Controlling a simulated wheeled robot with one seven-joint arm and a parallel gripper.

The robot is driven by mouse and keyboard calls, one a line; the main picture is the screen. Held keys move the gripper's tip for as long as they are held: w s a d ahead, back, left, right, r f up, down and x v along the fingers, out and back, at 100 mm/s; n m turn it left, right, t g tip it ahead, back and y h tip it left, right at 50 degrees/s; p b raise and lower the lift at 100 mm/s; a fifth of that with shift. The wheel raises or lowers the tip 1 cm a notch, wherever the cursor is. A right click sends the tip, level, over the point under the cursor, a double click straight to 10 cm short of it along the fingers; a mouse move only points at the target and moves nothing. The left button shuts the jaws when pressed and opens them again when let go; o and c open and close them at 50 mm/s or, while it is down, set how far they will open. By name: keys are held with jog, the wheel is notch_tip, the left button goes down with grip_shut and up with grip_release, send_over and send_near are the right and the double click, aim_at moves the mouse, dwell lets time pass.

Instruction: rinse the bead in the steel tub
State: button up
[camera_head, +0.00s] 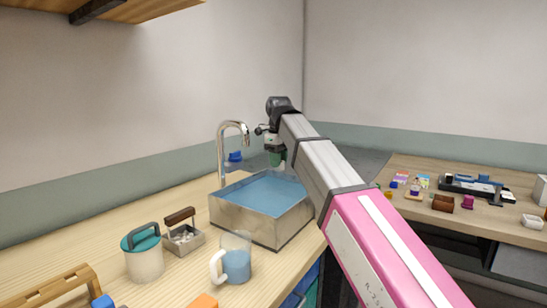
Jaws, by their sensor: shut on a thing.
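The steel tub (243,219) stands at the right end of the wooden counter. It is square and filled with blue water. My gripper (273,146) is beyond the tub's far side, at the end of my arm, pointing down. It is small in the view and partly hidden by my wrist. It is shut on a small dark green thing (276,158), above the level of the tub's rim. I cannot tell whether this green thing is the bead; no other bead can be made out.
A chrome tap (221,155) arches behind the tub. In front stand a glass jug (236,262) of blue liquid, a steel box (186,240) with a brown handle and a teal-lidded canister (143,261). A table (400,168) with small items is at right.

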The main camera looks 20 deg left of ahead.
jog(key=shift+f, duration=7.45)
jog(key=shift+s+a, duration=0.25)
jog(key=shift+s, duration=0.55)
jog(key=shift+s+a, duration=0.2)
jog(key=shift+s, duration=0.55)
jog(key=shift+s+a, duration=0.25)
jog(key=shift+s, duration=0.55)
jog(key=shift+w+d, duration=0.25)
jog(key=shift+w, duration=0.55)
jog(key=shift+w+d, duration=0.2)
jog(key=shift+w, duration=0.65)
jog(key=shift+w+d, duration=0.25)
jog(key=shift+w, duration=0.55)
notch_tip(320, 180, up, 11)
